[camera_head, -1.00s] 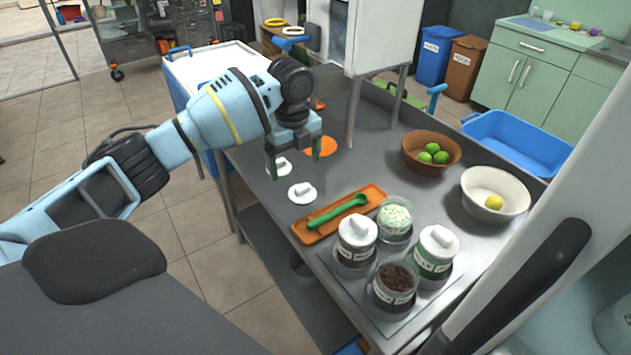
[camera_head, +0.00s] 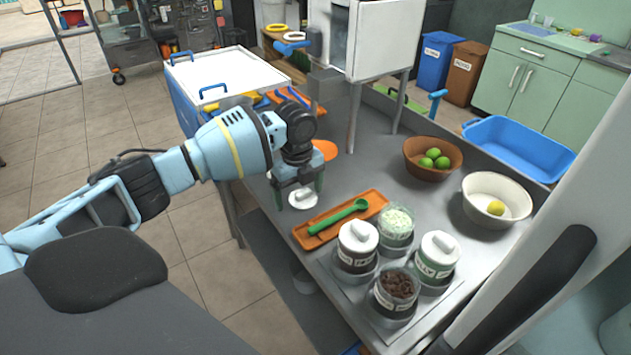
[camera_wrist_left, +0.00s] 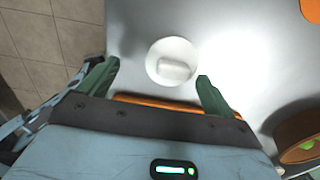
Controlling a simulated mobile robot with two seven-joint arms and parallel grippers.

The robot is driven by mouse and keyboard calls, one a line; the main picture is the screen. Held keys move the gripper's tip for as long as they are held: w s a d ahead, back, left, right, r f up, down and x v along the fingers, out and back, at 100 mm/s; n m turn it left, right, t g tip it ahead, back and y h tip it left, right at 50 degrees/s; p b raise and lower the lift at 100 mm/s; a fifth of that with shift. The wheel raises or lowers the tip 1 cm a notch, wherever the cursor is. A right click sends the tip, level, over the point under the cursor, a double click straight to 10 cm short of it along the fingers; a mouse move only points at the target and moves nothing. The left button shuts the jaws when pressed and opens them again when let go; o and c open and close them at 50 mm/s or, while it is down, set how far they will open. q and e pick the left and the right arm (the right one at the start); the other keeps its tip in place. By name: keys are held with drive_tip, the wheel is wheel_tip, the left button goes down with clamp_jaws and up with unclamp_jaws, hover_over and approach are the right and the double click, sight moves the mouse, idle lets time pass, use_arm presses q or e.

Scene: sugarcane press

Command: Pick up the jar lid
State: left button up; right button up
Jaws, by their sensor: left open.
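A white round jar lid (camera_head: 303,199) with a raised handle lies flat on the grey table, beside the orange tray. It also shows in the left wrist view (camera_wrist_left: 172,62), just beyond and between the fingertips. My left gripper (camera_head: 299,193) is open and empty, its green fingers (camera_wrist_left: 158,75) to either side of the lid in the picture. I cannot tell whether they touch it. Two jars have lids on, a black-labelled one (camera_head: 357,248) and a green-labelled one (camera_head: 436,262). My right gripper is out of view.
The orange tray (camera_head: 372,203) holds a green spoon (camera_head: 338,216). Two open jars, one pale green (camera_head: 396,226) and one brown (camera_head: 395,290), stand by the lidded ones. A brown bowl of limes (camera_head: 416,166) and a white bowl (camera_head: 480,212) stand to the right.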

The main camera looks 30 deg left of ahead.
sight(300, 195)
use_arm(q)
drive_tip(key=shift+c, duration=0.4)
drive_tip(key=c, duration=1.5)
drive_tip(key=shift+c, duration=0.2)
